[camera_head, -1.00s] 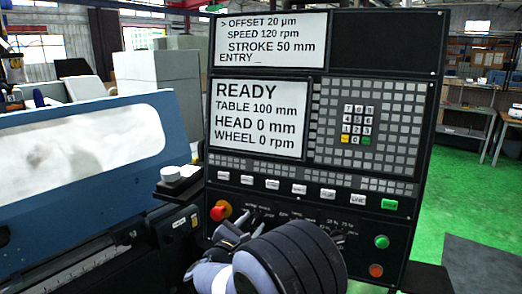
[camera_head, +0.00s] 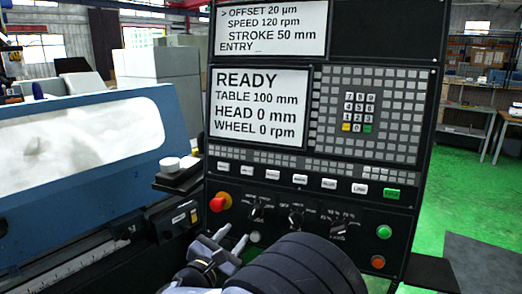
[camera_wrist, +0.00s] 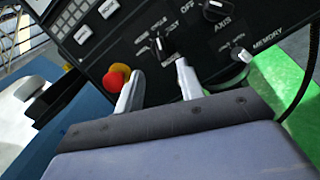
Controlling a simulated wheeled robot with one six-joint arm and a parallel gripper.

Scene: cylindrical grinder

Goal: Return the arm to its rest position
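My gripper (camera_head: 233,238) is in front of the lower part of the black control panel (camera_head: 383,170) in the head view. Its two pale fingers stand apart with nothing between them. In the wrist view, my gripper (camera_wrist: 160,80) points at the panel's rotary knobs, with the red and yellow emergency stop (camera_wrist: 117,78) to the left of the fingers. It seems clear of the panel, though the exact gap is hard to tell. My dark arm fills the bottom middle of the head view.
The panel screen (camera_head: 260,108) reads READY, TABLE 100 mm, HEAD 0 mm, WHEEL 0 rpm. The emergency stop also shows in the head view (camera_head: 219,202), near several knobs. The blue grinder cover (camera_head: 100,115) stands left. Green floor (camera_head: 460,200) is open at right.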

